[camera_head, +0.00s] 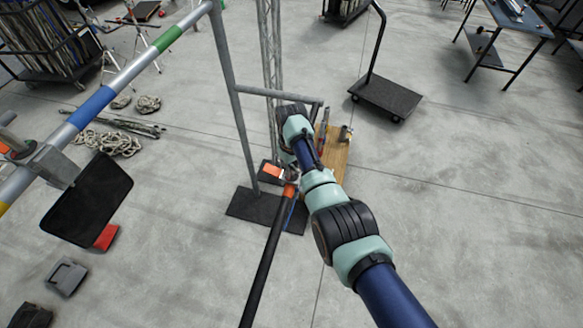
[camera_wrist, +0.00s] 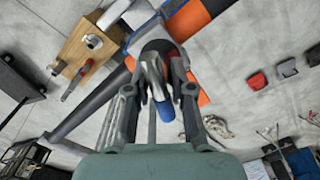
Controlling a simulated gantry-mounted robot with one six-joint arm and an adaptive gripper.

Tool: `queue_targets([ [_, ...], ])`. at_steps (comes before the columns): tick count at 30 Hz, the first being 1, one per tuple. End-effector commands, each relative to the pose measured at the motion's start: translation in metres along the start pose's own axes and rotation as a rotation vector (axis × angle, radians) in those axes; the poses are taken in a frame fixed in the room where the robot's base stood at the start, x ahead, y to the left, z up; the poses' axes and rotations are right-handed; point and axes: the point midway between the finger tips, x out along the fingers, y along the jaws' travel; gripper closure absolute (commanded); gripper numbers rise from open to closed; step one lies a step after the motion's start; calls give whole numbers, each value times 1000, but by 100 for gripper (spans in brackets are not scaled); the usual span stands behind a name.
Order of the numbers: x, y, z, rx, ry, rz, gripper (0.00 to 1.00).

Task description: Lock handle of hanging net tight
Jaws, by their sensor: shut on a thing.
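A silver metal handle (camera_wrist: 153,72) with a blue end stands between the two fingers of my gripper (camera_wrist: 159,94) in the wrist view. My gripper is shut on this handle. The handle joins a dark clamp with an orange inner edge, partly hidden by the fingers, at a bar (camera_wrist: 202,18) with orange and blue bands. In the head view my gripper (camera_head: 291,173) is at the upper end of a black bar (camera_head: 264,262) with an orange band; my wrist hides the handle there. I cannot make out a net.
A wooden box (camera_head: 336,158) with tools on it stands just right of my gripper; it also shows in the wrist view (camera_wrist: 88,48). A grey upright post (camera_head: 236,110) on a black base plate (camera_head: 246,205) is to the left. A black cart (camera_head: 388,97) stands farther back.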

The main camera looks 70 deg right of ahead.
Motion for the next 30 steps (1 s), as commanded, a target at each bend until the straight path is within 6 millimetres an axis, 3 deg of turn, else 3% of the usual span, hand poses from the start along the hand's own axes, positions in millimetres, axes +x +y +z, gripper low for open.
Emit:
queue_targets([
  [18,-1,0,0,578,1,-2,100],
  [30,-1,0,0,852,1,-3,100],
])
